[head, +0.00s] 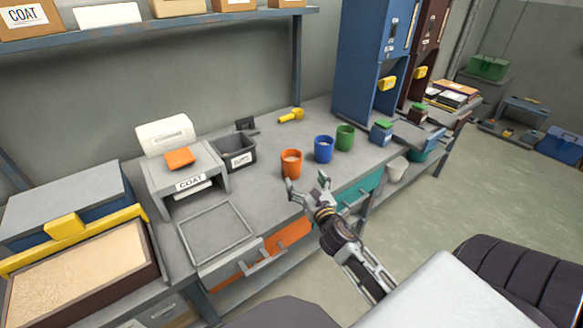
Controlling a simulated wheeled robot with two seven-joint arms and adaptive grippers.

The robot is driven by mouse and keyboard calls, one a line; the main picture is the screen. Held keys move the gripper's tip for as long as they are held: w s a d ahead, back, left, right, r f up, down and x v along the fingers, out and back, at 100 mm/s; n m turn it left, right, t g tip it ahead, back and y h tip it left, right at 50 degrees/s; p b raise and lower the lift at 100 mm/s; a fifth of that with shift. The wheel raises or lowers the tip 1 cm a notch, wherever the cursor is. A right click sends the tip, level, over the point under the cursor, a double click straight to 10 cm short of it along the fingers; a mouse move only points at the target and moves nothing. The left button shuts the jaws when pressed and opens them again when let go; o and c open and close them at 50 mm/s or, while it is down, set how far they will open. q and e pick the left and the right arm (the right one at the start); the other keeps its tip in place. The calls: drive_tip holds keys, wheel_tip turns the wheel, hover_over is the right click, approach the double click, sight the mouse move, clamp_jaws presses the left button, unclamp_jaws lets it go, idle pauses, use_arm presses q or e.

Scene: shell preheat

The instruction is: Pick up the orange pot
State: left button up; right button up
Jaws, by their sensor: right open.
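The orange pot (291,165) stands upright on the grey workbench, with light brown contents at its top. A blue pot (324,149) and a green pot (345,137) stand in a row behind it to the right. My right gripper (305,190) is open, just in front of the orange pot on the near side of the bench. Its fingers are spread and nothing is between them. They look close to the pot's base, but I cannot tell whether they touch it. My left gripper is not in view.
A grey bin (234,156) and a COAT stand with an orange block (180,158) are left of the pots. A yellow scoop-like tool (291,115) lies behind them. A blue dispenser (366,60) rises at the back right. A square frame (216,230) lies front left.

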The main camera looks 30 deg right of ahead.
sight(295, 163)
drive_tip(key=shift+w, duration=0.1)
drive_tip(key=shift+x, duration=4.05)
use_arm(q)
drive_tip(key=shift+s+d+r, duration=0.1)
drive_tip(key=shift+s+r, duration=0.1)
use_arm(e)
drive_tip(key=shift+w, duration=0.1)
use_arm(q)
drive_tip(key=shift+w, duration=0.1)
use_arm(e)
drive_tip(key=shift+w+d, duration=0.1)
drive_tip(key=shift+w, duration=0.05)
